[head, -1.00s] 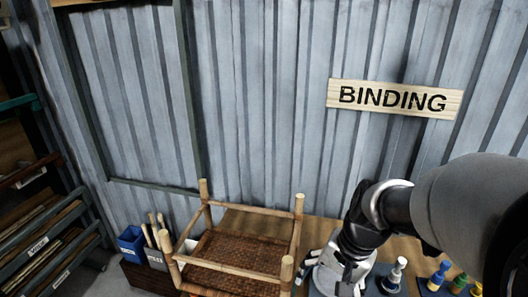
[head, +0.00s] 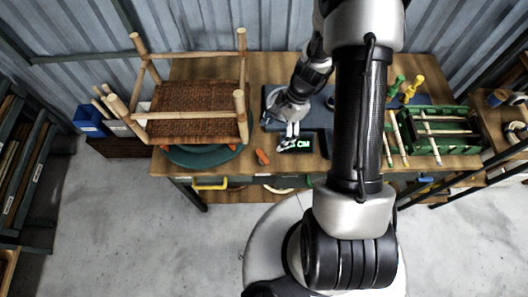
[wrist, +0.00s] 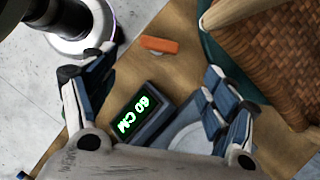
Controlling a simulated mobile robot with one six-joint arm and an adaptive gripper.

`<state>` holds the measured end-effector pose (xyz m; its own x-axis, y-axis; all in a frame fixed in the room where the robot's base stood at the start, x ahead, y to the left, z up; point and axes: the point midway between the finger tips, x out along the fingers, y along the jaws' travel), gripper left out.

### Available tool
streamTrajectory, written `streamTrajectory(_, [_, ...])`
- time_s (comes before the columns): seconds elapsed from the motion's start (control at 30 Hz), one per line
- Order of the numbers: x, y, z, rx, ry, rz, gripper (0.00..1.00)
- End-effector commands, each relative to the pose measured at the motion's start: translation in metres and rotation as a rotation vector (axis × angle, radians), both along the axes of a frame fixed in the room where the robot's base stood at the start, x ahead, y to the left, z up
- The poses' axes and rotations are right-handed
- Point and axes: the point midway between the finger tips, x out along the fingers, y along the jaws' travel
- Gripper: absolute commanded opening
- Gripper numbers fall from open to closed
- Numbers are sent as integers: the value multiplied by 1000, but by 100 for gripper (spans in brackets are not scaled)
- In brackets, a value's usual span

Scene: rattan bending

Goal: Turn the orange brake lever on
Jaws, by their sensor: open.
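The orange brake lever (head: 262,156) is a short bar at the front edge of the wooden table, beside the round green base under the rattan stool. It also shows in the wrist view (wrist: 159,45), top centre, beyond my fingertips and lying roughly across the picture. My gripper (head: 288,131) is open and empty, pointing down over the table, behind and right of the lever in the head view. In the wrist view my gripper (wrist: 157,66) has its fingers spread wide, with the lever beyond the gap and apart from both fingers.
The green base (head: 205,156) carries a rattan stool frame (head: 243,105) with a woven seat, close left of the lever. A display reading "60 CM" (wrist: 140,112) lies between my fingers. A green rack (head: 440,112) with canes stands right.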

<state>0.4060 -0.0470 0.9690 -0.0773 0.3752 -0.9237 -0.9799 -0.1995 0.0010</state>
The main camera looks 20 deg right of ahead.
Motion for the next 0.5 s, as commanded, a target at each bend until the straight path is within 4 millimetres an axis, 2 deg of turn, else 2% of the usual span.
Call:
streamTrajectory(0.03, [-2, 5, -14, 1, 3, 3, 78])
streamTrajectory(0.2, [-5, 19, -49, 1, 3, 3, 78])
streamTrajectory(0.5, [-8, 38, -95, 0, 1, 3, 78])
